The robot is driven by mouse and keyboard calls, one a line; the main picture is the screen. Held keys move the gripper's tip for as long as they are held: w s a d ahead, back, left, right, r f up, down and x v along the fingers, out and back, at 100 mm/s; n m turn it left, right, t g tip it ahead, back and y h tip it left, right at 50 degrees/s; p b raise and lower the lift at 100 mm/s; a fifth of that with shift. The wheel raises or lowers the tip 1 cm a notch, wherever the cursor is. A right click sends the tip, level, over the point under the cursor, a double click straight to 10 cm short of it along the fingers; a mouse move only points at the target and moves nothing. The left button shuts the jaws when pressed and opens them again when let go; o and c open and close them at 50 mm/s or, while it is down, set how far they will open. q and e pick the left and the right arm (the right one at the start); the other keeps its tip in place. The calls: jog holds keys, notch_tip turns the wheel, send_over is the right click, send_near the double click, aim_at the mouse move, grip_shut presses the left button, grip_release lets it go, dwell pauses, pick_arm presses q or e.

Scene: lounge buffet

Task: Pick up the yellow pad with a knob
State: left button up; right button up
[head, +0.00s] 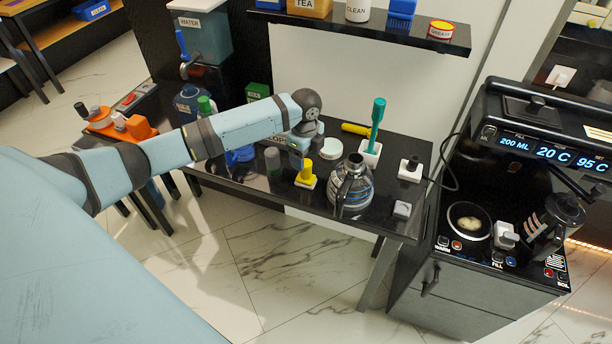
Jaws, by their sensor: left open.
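The yellow pad with a knob (306,177) stands upright on the dark table (225,176), left of a silver jug. It shows a yellow upright knob over a paler, squarish base. My left arm reaches over the table from the left, and its dark wrist bends down behind the pad. My left gripper (303,139) is small in view, a little above and beyond the pad, apart from it and with nothing seen in it. Its fingertips are hard to make out. My right gripper is out of view.
The silver jug (352,190) stands close right of the pad. A round pale-lidded container (331,148), a green-handled tool on a white base (373,130) and a yellow cylinder (355,129) are behind. A coffee machine (530,180) stands right. A shelf (400,35) hangs above.

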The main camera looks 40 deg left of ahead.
aim_at(306, 163)
pick_arm(q)
notch_tip(306, 163, down, 5)
jog(key=shift+f, duration=0.1)
jog(key=c, duration=1)
notch_tip(306, 163, up, 20)
jog(key=shift+r, duration=0.1)
